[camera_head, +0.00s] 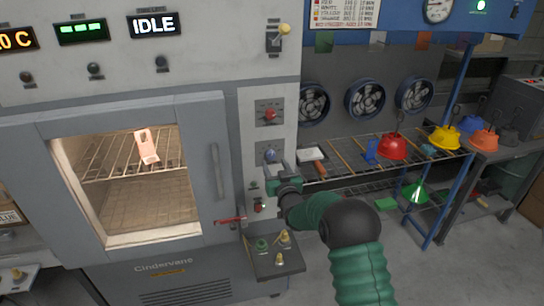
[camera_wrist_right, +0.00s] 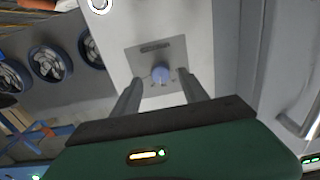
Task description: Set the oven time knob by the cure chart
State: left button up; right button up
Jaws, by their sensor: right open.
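The grey oven (camera_head: 215,150) has a control strip on its right side. A blue knob (camera_head: 270,155) sits on a small plate there, below a red knob (camera_head: 269,115); their labels are too small to read. My right gripper (camera_head: 271,168) is at the blue knob, open. In the right wrist view the blue knob (camera_wrist_right: 160,75) lies between and just beyond the two spread fingers (camera_wrist_right: 160,90); I cannot tell whether they touch it. The cure chart (camera_head: 345,12) hangs at the top, cut off and too small to read. My left gripper is out of view.
A shelf (camera_head: 345,170) at right carries coloured hoods, including a red one (camera_head: 393,147). Several round fans (camera_head: 365,98) are behind it. The oven display reads IDLE (camera_head: 154,24). A small ledge with knobs (camera_head: 275,262) juts out below the gripper.

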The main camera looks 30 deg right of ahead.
aim_at(272, 157)
jog(key=x, duration=0.4)
jog(key=shift+d, duration=0.1)
jog(key=shift+c, duration=0.3)
grip_shut()
jog(key=n+b, duration=0.2)
jog(key=b, duration=0.1)
jog(key=shift+f, duration=0.25)
jog(key=shift+r, duration=0.1)
jog(key=shift+r+n, duration=0.2)
jog(key=shift+n, duration=0.1)
